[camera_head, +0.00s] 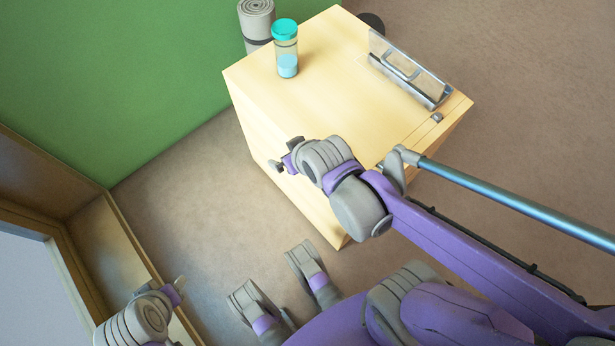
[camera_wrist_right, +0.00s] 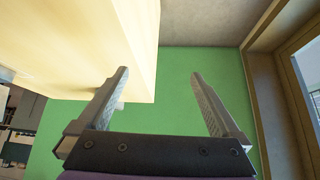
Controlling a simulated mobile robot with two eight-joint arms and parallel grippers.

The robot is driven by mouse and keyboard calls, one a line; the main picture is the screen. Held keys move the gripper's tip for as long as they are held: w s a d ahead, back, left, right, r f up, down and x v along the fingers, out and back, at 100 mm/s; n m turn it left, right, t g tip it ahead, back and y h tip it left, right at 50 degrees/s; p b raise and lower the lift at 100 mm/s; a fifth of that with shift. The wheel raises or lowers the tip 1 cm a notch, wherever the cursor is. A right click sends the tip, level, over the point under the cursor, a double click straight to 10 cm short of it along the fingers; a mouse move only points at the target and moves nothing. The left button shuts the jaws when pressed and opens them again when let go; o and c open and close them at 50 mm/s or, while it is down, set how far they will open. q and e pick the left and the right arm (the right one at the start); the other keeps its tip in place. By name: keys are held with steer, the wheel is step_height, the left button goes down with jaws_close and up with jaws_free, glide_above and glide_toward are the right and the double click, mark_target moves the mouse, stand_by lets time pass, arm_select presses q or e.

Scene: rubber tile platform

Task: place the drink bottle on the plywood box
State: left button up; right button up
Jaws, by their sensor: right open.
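The drink bottle (camera_head: 286,50) has a teal cap and a clear body with pale blue in the lower part. It stands upright on top of the plywood box (camera_head: 330,75), near the box's back left edge. My right gripper (camera_head: 284,156) is beside the box's near left edge, apart from the bottle. In the right wrist view its jaws (camera_wrist_right: 160,74) are spread with nothing between them, and the box (camera_wrist_right: 130,30) fills the upper left. My left gripper (camera_head: 178,289) is low at the left, away from the box; its jaws are too unclear to judge.
A clear-fronted holder (camera_head: 408,70) stands on the box's right side, with a small grey item (camera_head: 436,118) near it. A grey roll (camera_head: 256,22) stands behind the box by the green wall (camera_head: 100,80). A wooden window frame (camera_head: 95,235) is at the left.

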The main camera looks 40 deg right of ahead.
steer(key=s+a+f+g, duration=0.1)
steer(key=s+a+g, duration=0.1)
steer(key=s, duration=0.7)
steer(key=shift+s+f+n+g, duration=0.25)
steer(key=shift+s+n+g, duration=0.05)
steer(key=shift+s+g, duration=0.1)
